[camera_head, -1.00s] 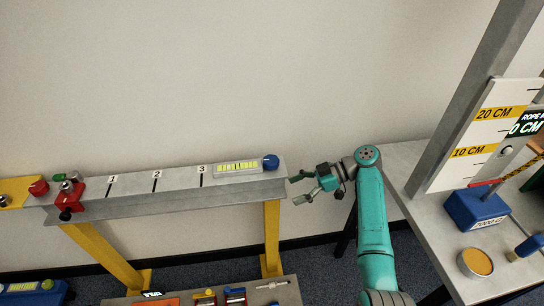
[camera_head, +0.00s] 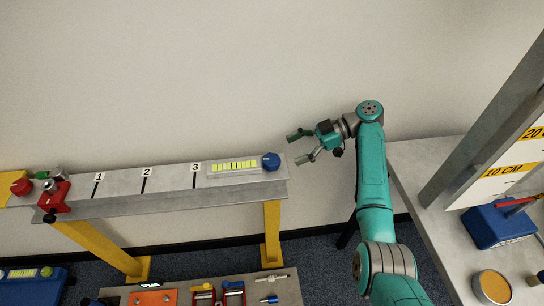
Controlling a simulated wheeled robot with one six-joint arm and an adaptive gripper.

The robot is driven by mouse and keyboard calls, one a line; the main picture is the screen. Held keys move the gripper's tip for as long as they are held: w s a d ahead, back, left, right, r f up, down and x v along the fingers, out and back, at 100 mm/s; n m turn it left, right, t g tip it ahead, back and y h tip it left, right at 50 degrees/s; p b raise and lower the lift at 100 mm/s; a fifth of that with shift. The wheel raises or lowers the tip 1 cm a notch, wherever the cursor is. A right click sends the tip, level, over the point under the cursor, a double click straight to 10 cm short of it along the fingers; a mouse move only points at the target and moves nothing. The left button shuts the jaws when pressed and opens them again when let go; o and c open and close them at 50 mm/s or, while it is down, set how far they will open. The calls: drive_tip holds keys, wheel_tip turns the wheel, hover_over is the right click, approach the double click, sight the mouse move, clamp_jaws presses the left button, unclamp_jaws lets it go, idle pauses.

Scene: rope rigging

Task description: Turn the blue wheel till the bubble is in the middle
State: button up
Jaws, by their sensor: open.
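The blue wheel (camera_head: 271,161) is a small round knob at the right end of the grey beam (camera_head: 120,192). The level vial (camera_head: 235,166), yellow-green with dark marks, lies on the beam just left of the wheel. The bubble in it is too small to make out. My gripper (camera_head: 296,147) is open and empty, with its fingers pointing left. In the picture it is just right of and slightly above the blue wheel, apart from it.
A red clamp (camera_head: 54,196) and a red knob (camera_head: 21,187) are at the beam's left end. Yellow legs (camera_head: 272,230) carry the beam. A low bench (camera_head: 190,296) with tools stands below. A grey table (camera_head: 425,160) with a blue block (camera_head: 497,226) is at right. The space above the beam is clear.

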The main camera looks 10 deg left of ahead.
sight(274, 159)
drive_tip(key=x, duration=0.8)
drive_tip(key=c, duration=1.2)
